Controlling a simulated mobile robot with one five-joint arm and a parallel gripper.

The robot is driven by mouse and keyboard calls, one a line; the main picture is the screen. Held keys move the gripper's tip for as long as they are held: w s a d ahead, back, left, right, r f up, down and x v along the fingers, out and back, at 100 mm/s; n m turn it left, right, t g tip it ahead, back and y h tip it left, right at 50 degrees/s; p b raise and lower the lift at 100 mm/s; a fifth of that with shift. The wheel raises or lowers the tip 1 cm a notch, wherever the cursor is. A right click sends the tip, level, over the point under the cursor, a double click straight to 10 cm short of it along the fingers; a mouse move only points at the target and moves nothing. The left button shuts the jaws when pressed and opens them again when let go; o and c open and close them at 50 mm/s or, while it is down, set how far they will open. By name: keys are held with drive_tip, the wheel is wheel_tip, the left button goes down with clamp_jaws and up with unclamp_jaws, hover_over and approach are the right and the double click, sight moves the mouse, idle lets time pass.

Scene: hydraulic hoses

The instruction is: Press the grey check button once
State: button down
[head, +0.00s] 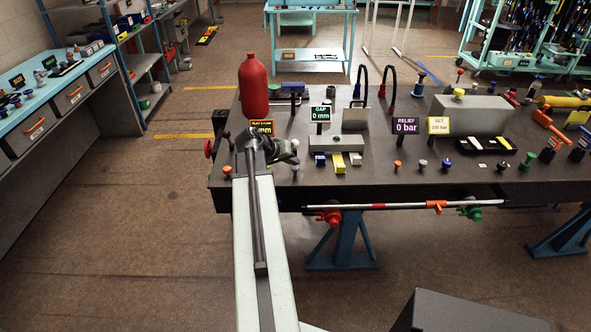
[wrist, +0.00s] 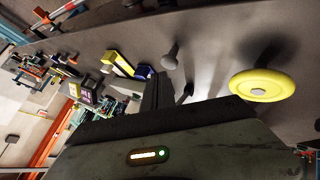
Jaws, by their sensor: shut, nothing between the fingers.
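A small grey mushroom-shaped button (wrist: 171,56) stands on the dark bench top in the wrist view, just beyond my finger tips. A grey-topped knob that looks like the same button shows in the head view (head: 295,167), left of the blue and yellow blocks. My gripper (wrist: 168,92) is shut and empty, close to the button with a visible gap. In the head view my gripper (head: 287,150) is over the bench's front left part, partly hidden by my wrist. I cannot tell the exact height between finger tips and button.
A yellow disc (wrist: 262,85) stands right of the button in the wrist view. Blue and yellow blocks (head: 338,160) lie right of it in the head view. A red bottle (head: 254,86), a GAP sign (head: 320,114) and a RELIEF sign (head: 405,126) stand on the bench.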

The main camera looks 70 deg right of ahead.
sight(293, 169)
drive_tip(key=shift+f+b, duration=0.6)
drive_tip(key=shift+f, duration=0.15)
idle(0.7)
drive_tip(key=shift+r+p, duration=1)
wheel_tip(293, 169, up, 5)
drive_tip(key=p, duration=0.5)
drive_tip(key=shift+r, duration=0.1)
idle(0.4)
